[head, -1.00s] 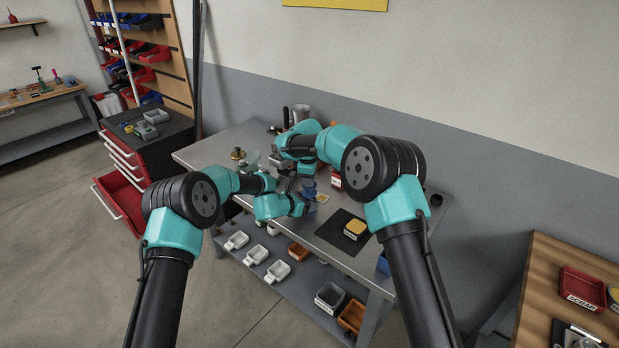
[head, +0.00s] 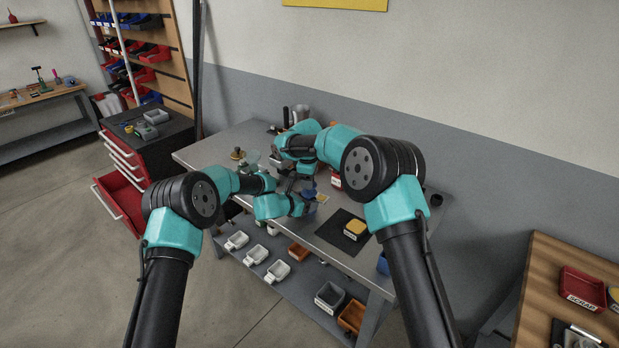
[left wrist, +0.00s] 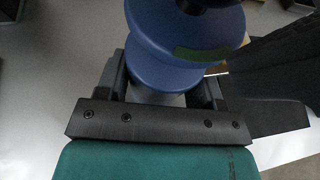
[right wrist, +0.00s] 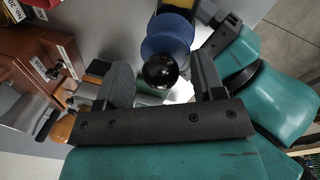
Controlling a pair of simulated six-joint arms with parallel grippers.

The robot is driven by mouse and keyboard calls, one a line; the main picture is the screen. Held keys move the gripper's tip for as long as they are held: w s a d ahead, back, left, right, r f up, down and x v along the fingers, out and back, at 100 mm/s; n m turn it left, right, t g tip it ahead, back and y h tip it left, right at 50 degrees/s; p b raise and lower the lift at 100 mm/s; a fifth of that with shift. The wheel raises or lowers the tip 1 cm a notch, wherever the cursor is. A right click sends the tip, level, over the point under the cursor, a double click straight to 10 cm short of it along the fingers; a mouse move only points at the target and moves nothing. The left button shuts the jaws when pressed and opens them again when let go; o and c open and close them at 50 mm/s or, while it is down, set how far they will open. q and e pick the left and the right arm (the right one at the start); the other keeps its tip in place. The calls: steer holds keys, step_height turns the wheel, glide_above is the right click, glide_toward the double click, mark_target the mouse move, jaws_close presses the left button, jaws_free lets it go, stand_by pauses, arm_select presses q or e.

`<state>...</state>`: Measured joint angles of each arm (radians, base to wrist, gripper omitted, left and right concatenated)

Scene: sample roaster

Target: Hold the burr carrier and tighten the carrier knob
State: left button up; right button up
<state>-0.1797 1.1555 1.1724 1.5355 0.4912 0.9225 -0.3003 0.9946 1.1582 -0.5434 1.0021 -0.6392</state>
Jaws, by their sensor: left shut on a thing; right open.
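The blue burr carrier (left wrist: 185,40) has stacked round discs with a green mark on the rim. My left gripper (left wrist: 163,85) is shut on its lower part, which the upper disc partly hides. The carrier also shows in the right wrist view (right wrist: 168,33) and small in the head view (head: 309,193). The black carrier knob (right wrist: 160,71) is a shiny ball at the carrier's end; its dark edge shows in the left wrist view (left wrist: 207,4). My right gripper (right wrist: 161,82) is open, with the knob appearing between its fingers. I cannot tell whether they touch it.
A black mat (head: 335,240) with a yellow-topped item (head: 355,228) lies right of the grippers on the grey bench. A red box (head: 335,179) stands close behind them. In the right wrist view, brown labelled containers (right wrist: 40,60) stand at the left.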

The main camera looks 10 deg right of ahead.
steer(key=shift+r, duration=0.1)
step_height(320, 180, up, 12)
steer(key=s, duration=0.2)
steer(key=shift+a+f, duration=0.2)
steer(key=shift+a, duration=0.2)
steer(key=shift+s, duration=0.1)
steer(key=n, duration=0.3)
steer(key=d+n+y, duration=0.1)
steer(key=n, duration=0.5)
steer(key=shift+d+y, duration=0.35)
steer(key=shift+y, duration=0.05)
steer(key=shift+f, duration=0.15)
steer(key=f, duration=0.4)
steer(key=w+f, duration=0.1)
steer(key=f, duration=0.2)
steer(key=w+a+f, duration=0.1)
steer(key=f, duration=0.3)
steer(key=shift+w+f, duration=0.1)
steer(key=shift+f, duration=0.2)
steer(key=c, duration=0.9)
